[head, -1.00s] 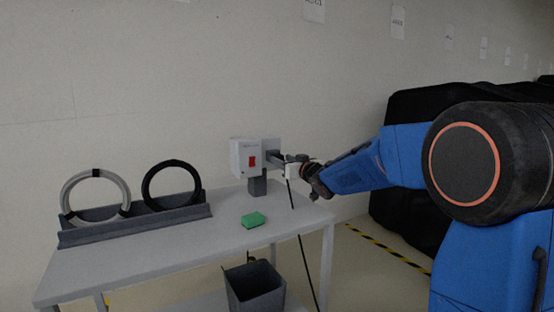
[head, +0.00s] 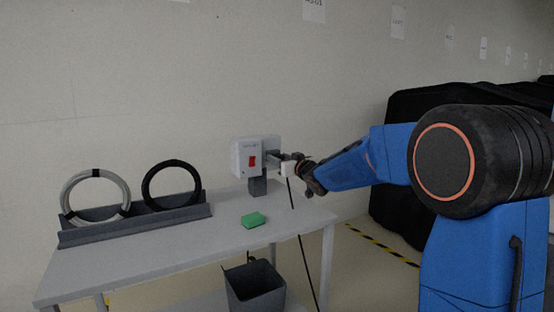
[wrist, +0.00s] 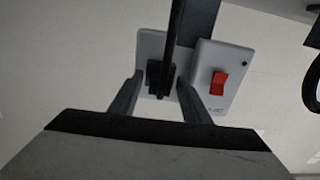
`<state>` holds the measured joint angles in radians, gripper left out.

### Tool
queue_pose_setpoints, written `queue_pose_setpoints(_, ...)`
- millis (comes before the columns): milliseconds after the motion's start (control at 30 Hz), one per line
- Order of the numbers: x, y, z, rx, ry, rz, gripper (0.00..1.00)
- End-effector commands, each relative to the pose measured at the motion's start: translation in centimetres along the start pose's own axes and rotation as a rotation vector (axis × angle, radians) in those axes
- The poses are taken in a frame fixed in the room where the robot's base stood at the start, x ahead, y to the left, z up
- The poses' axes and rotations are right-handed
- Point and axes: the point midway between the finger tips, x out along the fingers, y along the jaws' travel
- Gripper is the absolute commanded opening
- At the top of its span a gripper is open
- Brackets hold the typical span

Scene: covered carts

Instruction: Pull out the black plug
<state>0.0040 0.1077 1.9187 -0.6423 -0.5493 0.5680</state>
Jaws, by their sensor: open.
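The black plug (wrist: 154,76) sits in a pale socket plate (wrist: 150,45) in the wrist view. A black cable (wrist: 174,40) runs from it upward in that picture. My gripper (wrist: 159,80) is open, with one finger on each side of the plug and a gap visible on at least the left side. In the head view my gripper (head: 284,162) is at the right side of the white switch box (head: 246,161), and the plug itself is hidden there. The box's red switch (wrist: 220,83) lies right of my right finger in the wrist view.
The box stands on a post on a grey table (head: 165,250). A green sponge (head: 253,220) lies in front of it. A rack (head: 140,225) with a grey and a black ring is at left. A dark bin (head: 256,287) is below. The cable hangs past the table edge.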

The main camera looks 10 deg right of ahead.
Motion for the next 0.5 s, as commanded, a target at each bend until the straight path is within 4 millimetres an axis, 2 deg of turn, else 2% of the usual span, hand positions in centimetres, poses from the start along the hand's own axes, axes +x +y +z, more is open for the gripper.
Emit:
queue_pose_setpoints(367,0.00,0.00,0.01,0.000,0.000,0.000,0.43)
queue_pose_setpoints(500,0.00,0.00,0.01,0.000,0.000,0.000,0.10)
